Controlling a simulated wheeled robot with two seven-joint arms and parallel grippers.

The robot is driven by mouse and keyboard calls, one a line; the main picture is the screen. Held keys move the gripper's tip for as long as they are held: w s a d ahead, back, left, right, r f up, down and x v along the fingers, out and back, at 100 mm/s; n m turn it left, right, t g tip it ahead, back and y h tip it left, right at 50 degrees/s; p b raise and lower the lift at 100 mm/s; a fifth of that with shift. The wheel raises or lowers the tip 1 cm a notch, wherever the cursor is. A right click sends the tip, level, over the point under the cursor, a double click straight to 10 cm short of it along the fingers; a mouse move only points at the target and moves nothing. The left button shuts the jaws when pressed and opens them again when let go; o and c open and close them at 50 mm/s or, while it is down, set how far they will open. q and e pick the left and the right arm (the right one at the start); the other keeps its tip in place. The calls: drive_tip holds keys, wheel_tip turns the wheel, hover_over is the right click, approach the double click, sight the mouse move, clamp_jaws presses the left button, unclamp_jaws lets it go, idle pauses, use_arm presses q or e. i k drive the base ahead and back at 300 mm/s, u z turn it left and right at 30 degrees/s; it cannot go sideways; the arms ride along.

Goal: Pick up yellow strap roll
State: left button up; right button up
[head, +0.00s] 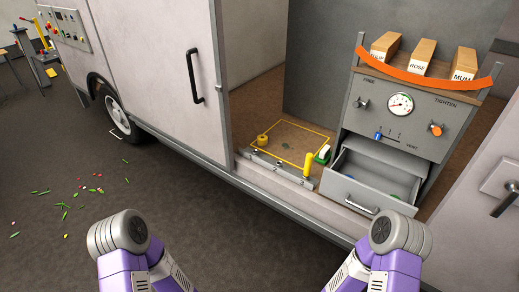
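A small yellow roll (262,140), which looks like the strap roll, sits on the brown van floor just inside the opening. It is at the left corner of a yellow outlined rectangle (326,139). It is small in this view, so its details are hard to tell. Both my arms come in from the bottom edge, showing purple links and grey rounded joints. Neither gripper shows in the head view, and nothing of mine touches the roll.
A grey metal bar (275,167) with a yellow upright handle (308,164) lies along the van's edge. A grey cabinet (388,130) has an open drawer (367,187). Tulip pieces (66,206) litter the floor.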

sight(262, 139)
drive_tip(key=u, duration=0.8)
drive_tip(key=i, duration=0.85)
drive_tip(key=u, duration=0.5)
drive_tip(key=i, duration=1.15)
drive_tip(key=z, duration=1.3)
drive_tip(key=i, duration=0.85)
drive_tip(key=z, duration=0.15)
